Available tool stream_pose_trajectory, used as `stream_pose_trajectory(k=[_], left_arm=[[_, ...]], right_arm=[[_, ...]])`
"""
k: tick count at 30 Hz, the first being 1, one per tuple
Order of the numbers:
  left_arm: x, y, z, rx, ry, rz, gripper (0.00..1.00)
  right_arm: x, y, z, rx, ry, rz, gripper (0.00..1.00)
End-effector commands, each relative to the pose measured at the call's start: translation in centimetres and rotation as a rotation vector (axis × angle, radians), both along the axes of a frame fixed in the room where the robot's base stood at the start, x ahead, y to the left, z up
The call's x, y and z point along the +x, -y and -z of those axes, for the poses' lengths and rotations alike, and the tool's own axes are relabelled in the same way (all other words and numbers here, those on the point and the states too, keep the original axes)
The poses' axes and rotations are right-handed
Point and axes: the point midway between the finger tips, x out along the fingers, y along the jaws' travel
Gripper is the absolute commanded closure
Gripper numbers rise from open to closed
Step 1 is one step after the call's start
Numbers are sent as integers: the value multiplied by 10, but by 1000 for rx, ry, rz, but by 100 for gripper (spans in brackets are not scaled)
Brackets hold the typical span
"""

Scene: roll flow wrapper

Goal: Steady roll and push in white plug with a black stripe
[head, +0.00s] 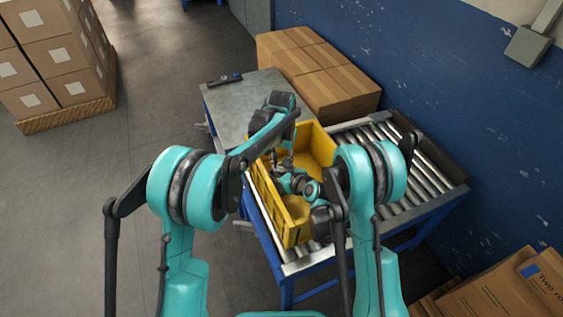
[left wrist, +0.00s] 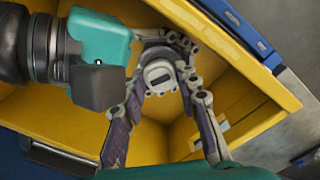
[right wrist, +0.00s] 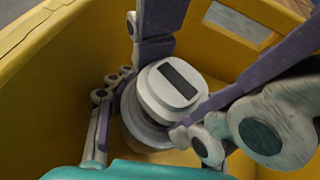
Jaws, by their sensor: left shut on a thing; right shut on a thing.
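The white plug with a black stripe (right wrist: 172,84) is a round stepped cap, upright among the fingers of both grippers; it also shows in the left wrist view (left wrist: 158,75). A wider pale grey round part, seemingly the roll (right wrist: 146,132), shows under it, mostly hidden. How deep the plug sits cannot be told. My left gripper (left wrist: 161,100) reaches in from above, shut with its purple-padded fingers on either side of the roll. My right gripper (right wrist: 158,118) is shut around the plug, close to the left fingers. In the head view both grippers are low in the crate.
The yellow crate (head: 296,228) walls in both grippers closely. It stands on a roller conveyor (head: 432,168) beside a metal table (head: 235,105). Cardboard boxes (head: 330,90) stand behind, against the blue wall.

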Motion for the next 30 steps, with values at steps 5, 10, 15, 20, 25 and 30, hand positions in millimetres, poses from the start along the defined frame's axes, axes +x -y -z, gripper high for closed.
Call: stream_pose_trajectory(k=[5, 10, 15, 20, 25, 30], left_arm=[[0, 0, 4, 0, 0, 0, 80], [0, 0, 8, 0, 0, 0, 80], [0, 0, 10, 0, 0, 0, 80], [0, 0, 11, 0, 0, 0, 80], [0, 0, 11, 0, 0, 0, 80], [0, 0, 11, 0, 0, 0, 80]], right_arm=[[0, 0, 1, -3, 0, -1, 99], [0, 0, 1, -3, 0, -1, 99], [0, 0, 1, -3, 0, -1, 99], [0, 0, 1, -3, 0, -1, 99], [0, 0, 1, -3, 0, -1, 99], [0, 0, 1, -3, 0, -1, 99]])
